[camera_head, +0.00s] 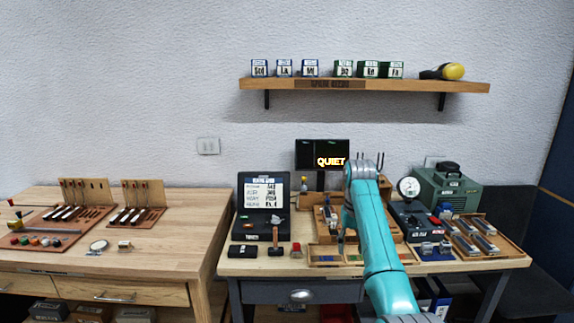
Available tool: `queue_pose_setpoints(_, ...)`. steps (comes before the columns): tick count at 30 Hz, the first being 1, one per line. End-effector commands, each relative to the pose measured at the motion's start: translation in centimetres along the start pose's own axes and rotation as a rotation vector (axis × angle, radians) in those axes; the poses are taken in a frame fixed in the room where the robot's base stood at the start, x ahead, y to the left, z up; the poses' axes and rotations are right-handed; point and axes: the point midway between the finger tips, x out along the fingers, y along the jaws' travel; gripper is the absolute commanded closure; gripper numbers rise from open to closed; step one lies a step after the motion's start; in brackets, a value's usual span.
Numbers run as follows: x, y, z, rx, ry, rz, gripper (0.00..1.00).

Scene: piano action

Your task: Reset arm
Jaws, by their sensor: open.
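My arm rises from the bottom right in teal and bends at a grey joint above the right-hand workbench (260,265). My gripper (341,240) points down at the arm's end, over the front of a wooden tray and frame on that bench. It is small and dark here, and the arm hides part of what lies behind it. I see nothing held in it.
A black case (263,207) with a printed lid stands left of my gripper. A sign (322,155) reads QUIET. A green machine (446,188) stands right. A shelf (364,86) holds small boxes. The left bench (150,262) carries tool racks.

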Motion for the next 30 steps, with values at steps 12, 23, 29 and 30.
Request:
queue_pose_setpoints(12,6.3,0.0,0.4,-0.001,0.052,-0.001,0.52)
queue_pose_setpoints(23,17.3,0.0,2.6,-0.002,0.157,-0.002,0.52)
queue_pose_setpoints(29,25.0,0.1,5.8,-0.003,0.251,-0.004,0.52)
queue_pose_setpoints(30,26.4,0.1,6.5,-0.003,0.269,-0.004,0.52)
